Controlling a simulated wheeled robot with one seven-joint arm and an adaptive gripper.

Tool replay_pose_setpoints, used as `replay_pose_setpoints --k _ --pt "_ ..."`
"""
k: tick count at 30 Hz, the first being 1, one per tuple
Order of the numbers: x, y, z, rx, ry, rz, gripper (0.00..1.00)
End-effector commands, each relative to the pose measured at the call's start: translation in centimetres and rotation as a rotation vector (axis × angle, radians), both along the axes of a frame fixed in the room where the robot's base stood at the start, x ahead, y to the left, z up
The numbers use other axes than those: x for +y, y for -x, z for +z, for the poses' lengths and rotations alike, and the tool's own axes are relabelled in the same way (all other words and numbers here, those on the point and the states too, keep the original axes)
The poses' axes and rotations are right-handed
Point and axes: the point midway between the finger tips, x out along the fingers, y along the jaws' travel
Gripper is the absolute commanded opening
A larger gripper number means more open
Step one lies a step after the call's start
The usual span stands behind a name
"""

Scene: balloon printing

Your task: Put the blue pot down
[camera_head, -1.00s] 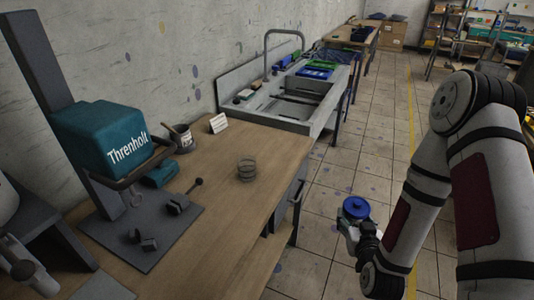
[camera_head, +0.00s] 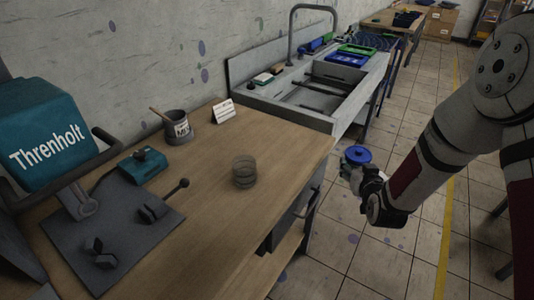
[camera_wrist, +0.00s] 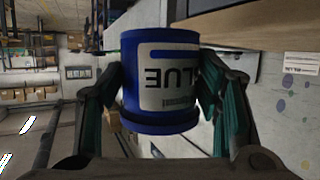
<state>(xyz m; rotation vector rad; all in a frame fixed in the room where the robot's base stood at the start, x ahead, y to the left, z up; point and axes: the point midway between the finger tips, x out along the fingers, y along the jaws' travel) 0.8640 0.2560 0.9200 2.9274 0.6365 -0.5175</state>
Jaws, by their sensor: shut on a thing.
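The blue pot (camera_wrist: 158,55) has a pale label reading "BLUE", upside down in the wrist view. My gripper (camera_wrist: 165,95) is shut on it, with a finger on each side of the pot. In the head view, the blue top of the pot (camera_head: 357,155) shows above my gripper (camera_head: 357,172), out over the floor just right of the wooden workbench (camera_head: 215,215). The pot is off the bench.
A dark pot with a stick (camera_head: 177,128) and a small white sign (camera_head: 222,112) stand at the bench's back. The teal "Threnholt" machine (camera_head: 45,140) fills the left. A sink (camera_head: 325,85) adjoins the far end. Bare bench top lies around the ringed cylinder.

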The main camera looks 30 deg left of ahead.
Motion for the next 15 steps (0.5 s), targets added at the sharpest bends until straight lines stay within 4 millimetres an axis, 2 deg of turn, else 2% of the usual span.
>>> replay_pose_setpoints --k 1,3,9,12,15 --pt "3.4 -0.8 0.4 -0.01 -0.005 0.046 0.27" --pt "7.5 -1.3 1.4 -0.01 -0.007 0.098 0.27" --pt "18.1 -0.4 4.6 -0.004 -0.015 0.232 0.27" --pt "22.0 0.6 6.2 0.0 -0.021 0.281 0.27" --pt "24.6 1.6 7.4 0.004 -0.025 0.315 0.27"
